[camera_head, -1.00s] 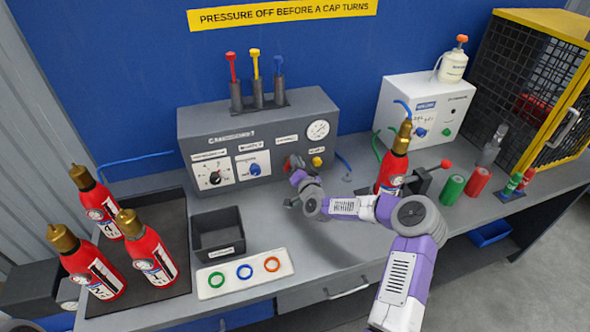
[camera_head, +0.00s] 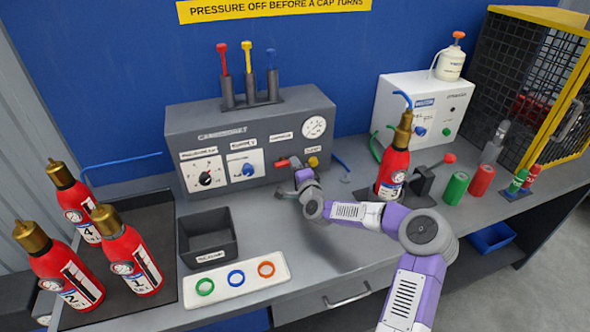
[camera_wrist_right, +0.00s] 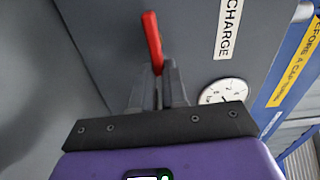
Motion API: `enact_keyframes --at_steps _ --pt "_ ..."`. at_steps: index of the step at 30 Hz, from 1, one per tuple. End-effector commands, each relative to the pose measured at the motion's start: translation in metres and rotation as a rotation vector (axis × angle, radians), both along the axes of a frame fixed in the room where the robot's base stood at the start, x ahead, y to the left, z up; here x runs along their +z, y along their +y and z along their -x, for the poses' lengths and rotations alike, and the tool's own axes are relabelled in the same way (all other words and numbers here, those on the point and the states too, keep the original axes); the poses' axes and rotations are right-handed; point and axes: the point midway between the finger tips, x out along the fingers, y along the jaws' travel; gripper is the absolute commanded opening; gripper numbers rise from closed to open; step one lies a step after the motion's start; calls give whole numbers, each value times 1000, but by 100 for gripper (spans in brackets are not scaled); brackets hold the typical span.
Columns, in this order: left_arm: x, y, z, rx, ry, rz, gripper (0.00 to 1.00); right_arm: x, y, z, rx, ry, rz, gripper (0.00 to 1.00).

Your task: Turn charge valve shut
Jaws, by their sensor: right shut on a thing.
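The charge valve has a red lever handle (camera_head: 282,163) on the front of the grey charging panel (camera_head: 185,125), below and left of the gauge. The lever also shows in the right wrist view (camera_wrist_right: 152,38), beside the white CHARGE label (camera_wrist_right: 229,28). My right gripper (camera_head: 298,172) is at the panel front. In the right wrist view its fingers (camera_wrist_right: 159,80) are closed together on the lever's near end, and the rest of the lever sticks out past the tips. The tips hide the lever's pivot in the head view. My left gripper is out of view.
A round gauge (camera_head: 314,127) and yellow knob (camera_head: 313,162) are close to the right gripper. Extinguisher 3 (camera_head: 392,172) stands near my right arm. Several red extinguishers fill the left tray (camera_head: 160,290). A black bin (camera_head: 207,258) and ring tray (camera_head: 238,292) lie in front.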

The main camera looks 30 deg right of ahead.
Motion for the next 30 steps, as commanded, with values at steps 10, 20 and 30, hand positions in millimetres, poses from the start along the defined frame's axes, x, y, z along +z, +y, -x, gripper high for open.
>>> enact_keyframes --at_steps 10,20,30 --pt "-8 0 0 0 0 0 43 -3 1 0 3 -18 -81 0" --pt "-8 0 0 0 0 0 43 -2 1 0 3 -20 -88 0" --pt "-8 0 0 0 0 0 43 -2 1 0 2 -21 -86 38"
